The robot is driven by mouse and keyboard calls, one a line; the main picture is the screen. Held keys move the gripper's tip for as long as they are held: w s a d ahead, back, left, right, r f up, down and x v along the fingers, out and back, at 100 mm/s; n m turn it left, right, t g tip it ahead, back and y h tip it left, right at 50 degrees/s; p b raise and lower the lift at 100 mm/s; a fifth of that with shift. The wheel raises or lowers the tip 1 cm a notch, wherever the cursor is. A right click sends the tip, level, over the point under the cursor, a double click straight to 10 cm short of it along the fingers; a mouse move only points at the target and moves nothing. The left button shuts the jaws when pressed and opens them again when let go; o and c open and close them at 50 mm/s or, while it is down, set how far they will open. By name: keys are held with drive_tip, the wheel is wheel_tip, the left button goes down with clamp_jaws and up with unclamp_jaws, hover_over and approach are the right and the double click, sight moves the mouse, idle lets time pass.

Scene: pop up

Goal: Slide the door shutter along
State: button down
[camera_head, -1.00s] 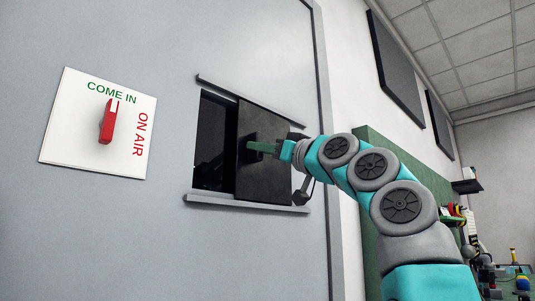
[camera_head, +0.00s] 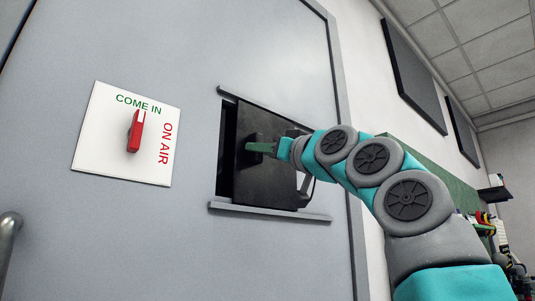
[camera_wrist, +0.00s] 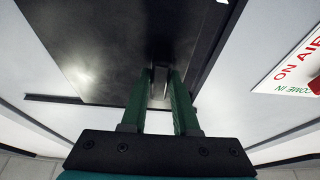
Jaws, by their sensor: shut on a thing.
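The black door shutter (camera_head: 268,180) sits between an upper rail (camera_head: 262,110) and a lower rail (camera_head: 270,213) on the grey door. A narrow dark opening (camera_head: 226,150) shows at its left edge. My gripper (camera_head: 250,147) reaches in from the right and is shut on the shutter's handle (camera_head: 256,155). In the wrist view the shutter (camera_wrist: 100,45) fills the upper left, and the green fingers of my gripper (camera_wrist: 160,78) stand on either side of the grey handle (camera_wrist: 159,82).
A white sign (camera_head: 128,133) with a red pointer, marked COME IN and ON AIR, is left of the shutter. A metal door handle (camera_head: 8,235) shows at the lower left. Dark wall panels (camera_head: 415,75) and a cluttered shelf area (camera_head: 490,220) are at the right.

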drive_tip(key=shift+s+a+b, duration=0.25)
drive_tip(key=shift+s+a, duration=0.55)
drive_tip(key=shift+a, duration=0.25)
drive_tip(key=shift+s+a+b, duration=0.2)
drive_tip(key=shift+s+a, duration=0.6)
drive_tip(key=shift+a, duration=0.25)
drive_tip(key=c, duration=0.6)
unclamp_jaws()
drive_tip(key=b+v, duration=0.3)
drive_tip(key=v, duration=0.4)
drive_tip(key=shift+s+d+b, duration=0.2)
drive_tip(key=shift+s+b, duration=0.1)
drive_tip(key=shift+b, duration=0.1)
drive_tip(key=shift+f, duration=0.15)
